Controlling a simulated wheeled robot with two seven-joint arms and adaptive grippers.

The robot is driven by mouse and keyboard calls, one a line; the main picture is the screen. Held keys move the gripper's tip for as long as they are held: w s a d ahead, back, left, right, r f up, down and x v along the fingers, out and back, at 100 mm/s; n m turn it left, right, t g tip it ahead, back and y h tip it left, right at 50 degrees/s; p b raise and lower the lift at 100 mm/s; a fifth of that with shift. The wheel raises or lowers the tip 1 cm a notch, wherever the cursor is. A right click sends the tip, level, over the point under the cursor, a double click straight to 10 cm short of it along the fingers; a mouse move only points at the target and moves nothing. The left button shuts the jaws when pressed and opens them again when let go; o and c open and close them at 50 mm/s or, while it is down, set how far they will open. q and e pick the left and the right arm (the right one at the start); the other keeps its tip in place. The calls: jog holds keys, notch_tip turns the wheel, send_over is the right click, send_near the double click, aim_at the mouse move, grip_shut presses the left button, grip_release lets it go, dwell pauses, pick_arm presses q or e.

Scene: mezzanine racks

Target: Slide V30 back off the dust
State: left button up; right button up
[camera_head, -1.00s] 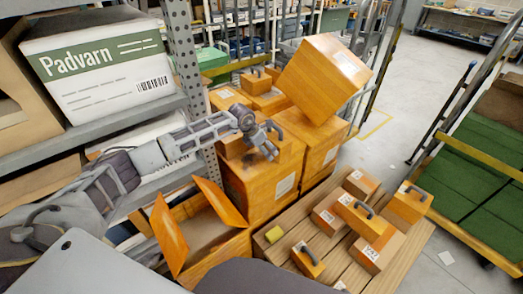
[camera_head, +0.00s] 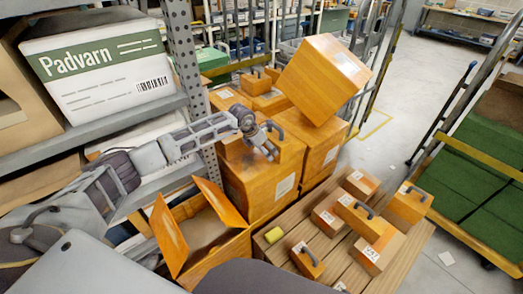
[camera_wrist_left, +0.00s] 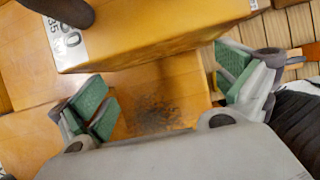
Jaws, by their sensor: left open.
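V30, an orange box (camera_wrist_left: 150,30), fills the top of the left wrist view. Its white label partly shows, reading "30", with a dark handle beside it. A dark dust patch (camera_wrist_left: 155,112) lies on the orange surface in front of it. In the head view the box (camera_head: 292,138) sits on a stack, partly behind my left gripper (camera_head: 268,146). The gripper is open and empty; its green-padded fingers (camera_wrist_left: 165,95) are wide apart over the dust, on the near side of the box. I cannot tell whether they touch anything. My right gripper is not in view.
An open orange carton (camera_head: 205,235) stands left of a slatted wooden pallet (camera_head: 345,225) holding several small boxes. A large tilted carton (camera_head: 322,80) rests on the stack behind. A metal rack (camera_head: 185,60) stands left. Bare floor (camera_head: 415,110) shows at right.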

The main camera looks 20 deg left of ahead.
pick_arm(q)
jog(key=shift+s+a, duration=0.25)
jog(key=shift+s, duration=0.05)
jog(key=shift+s+a, duration=0.1)
jog(key=shift+s, duration=0.15)
jog(key=shift+s+a+p, duration=0.2)
jog(key=shift+s+p, duration=0.1)
jog(key=shift+p, duration=0.05)
jog(key=shift+s+a, duration=0.1)
jog(key=shift+s, duration=0.15)
jog(key=shift+r+p, duration=0.5)
jog(key=shift+r, duration=0.2)
jog(key=shift+r+p, duration=0.3)
jog(key=shift+r, duration=0.6)
notch_tip(320, 180, up, 10)
jog(key=p, duration=0.5)
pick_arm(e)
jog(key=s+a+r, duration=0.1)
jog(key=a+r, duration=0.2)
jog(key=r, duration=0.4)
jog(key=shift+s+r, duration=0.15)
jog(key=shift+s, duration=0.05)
